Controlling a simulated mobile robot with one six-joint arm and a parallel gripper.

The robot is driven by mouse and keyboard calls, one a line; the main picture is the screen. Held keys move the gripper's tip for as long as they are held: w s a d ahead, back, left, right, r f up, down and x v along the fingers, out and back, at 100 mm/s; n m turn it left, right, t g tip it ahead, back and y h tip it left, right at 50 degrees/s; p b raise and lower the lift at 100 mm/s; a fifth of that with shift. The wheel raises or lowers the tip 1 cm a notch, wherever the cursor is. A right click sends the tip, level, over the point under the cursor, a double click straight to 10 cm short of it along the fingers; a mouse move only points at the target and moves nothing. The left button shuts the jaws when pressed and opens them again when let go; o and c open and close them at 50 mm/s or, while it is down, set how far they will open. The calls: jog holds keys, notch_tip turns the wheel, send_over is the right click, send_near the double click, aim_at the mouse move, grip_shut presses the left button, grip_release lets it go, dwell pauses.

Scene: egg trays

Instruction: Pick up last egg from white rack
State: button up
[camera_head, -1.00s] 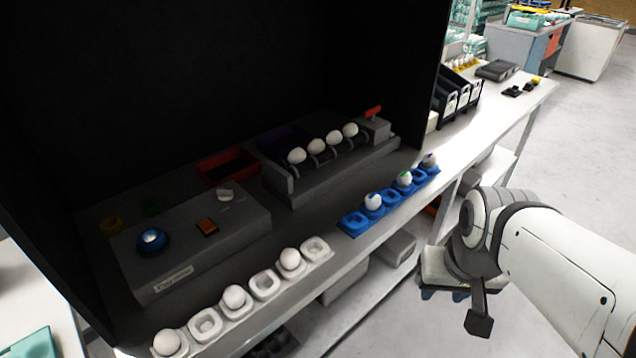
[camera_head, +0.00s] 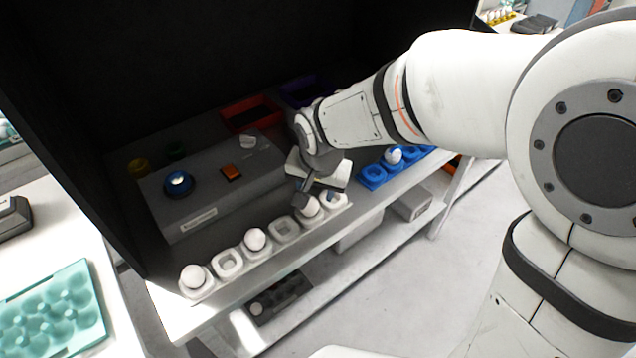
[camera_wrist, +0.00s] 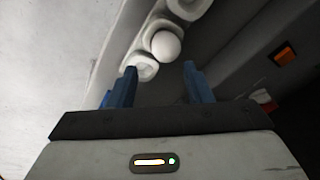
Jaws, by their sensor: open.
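The white rack (camera_head: 228,262) is a row of cups along the front edge of the bench in the head view. My gripper (camera_head: 317,196) is over the right end of the rack, partly covering that right egg. In the wrist view, my gripper (camera_wrist: 160,82) is open and empty, its blue fingers apart.
A blue rack (camera_head: 373,175) with an egg (camera_head: 393,155) stands right of the white rack. A teal egg tray (camera_head: 50,312) lies on the left table. My arm hides much of the right side.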

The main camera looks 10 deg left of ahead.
aim_at(310, 202)
jog(key=x, duration=0.3)
jog(key=shift+a+r, duration=0.1)
jog(key=shift+a, duration=0.2)
jog(key=shift+p+x, duration=0.35)
jog(key=shift+x, duration=2.2)
jog(key=shift+a, duration=0.1)
jog(key=shift+c, duration=0.4)
jog(key=shift+c, duration=1)
jog(key=shift+r, duration=0.1)
